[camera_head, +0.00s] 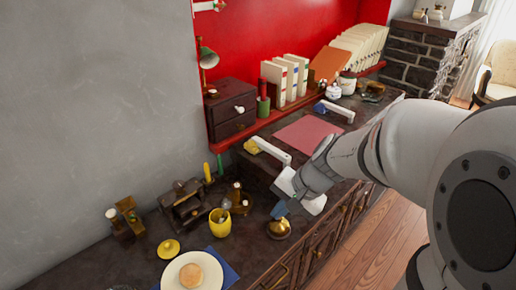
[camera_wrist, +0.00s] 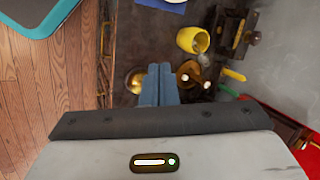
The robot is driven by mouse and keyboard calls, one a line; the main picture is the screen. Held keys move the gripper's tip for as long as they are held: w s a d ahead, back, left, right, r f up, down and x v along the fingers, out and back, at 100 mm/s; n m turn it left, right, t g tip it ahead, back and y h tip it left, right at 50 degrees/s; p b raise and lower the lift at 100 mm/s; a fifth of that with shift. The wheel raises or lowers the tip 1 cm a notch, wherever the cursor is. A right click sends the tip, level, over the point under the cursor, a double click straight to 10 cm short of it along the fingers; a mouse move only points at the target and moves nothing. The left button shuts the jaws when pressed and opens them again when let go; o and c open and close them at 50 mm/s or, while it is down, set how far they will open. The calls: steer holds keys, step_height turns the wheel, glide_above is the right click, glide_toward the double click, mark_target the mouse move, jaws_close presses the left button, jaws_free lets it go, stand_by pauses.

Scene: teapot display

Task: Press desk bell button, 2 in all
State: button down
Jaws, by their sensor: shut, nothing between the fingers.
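A brass desk bell (camera_head: 279,230) sits on the dark counter near its front edge in the head view. My gripper (camera_head: 280,210) is shut and empty, its blue fingers pointing down just above the bell's top. I cannot tell whether the fingertips touch the bell's button. In the wrist view the shut fingers (camera_wrist: 160,72) stand upright in the middle. The bell (camera_wrist: 134,82) shows as a brass curve at their left and is partly hidden by them.
A yellow cup (camera_head: 220,222) with a spoon, candle holders (camera_head: 239,200), a wooden box-like device (camera_head: 184,204) and a plate (camera_head: 174,274) with a round food item stand left of the bell. A white-handled item (camera_head: 268,150) and a pink mat (camera_head: 308,133) lie behind. The counter's front edge is close.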

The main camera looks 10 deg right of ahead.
steer(key=w+d+f+m+t+y, duration=0.1)
steer(key=w+d+f+m, duration=0.1)
steer(key=w+m, duration=0.3)
steer(key=w+d+f+m+t+y, duration=0.1)
steer(key=w+d+f+m+t, duration=0.1)
steer(key=w+f+m, duration=0.3)
steer(key=w, duration=0.2)
steer(key=shift+w+d+t+b, duration=0.25)
steer(key=shift+w+t+b, duration=0.05)
steer(key=shift+w+b, duration=0.1)
steer(key=shift+f, duration=0.2)
step_height(320, 180, down, 8)
steer(key=b, duration=0.6)
steer(key=shift+s, duration=0.1)
steer(key=shift+f+b, duration=0.3)
steer(key=shift+b, duration=0.3)
steer(key=shift+f, duration=0.1)
stand_by(0.5)
steer(key=shift+f+b, duration=0.3)
steer(key=shift+b, duration=0.25)
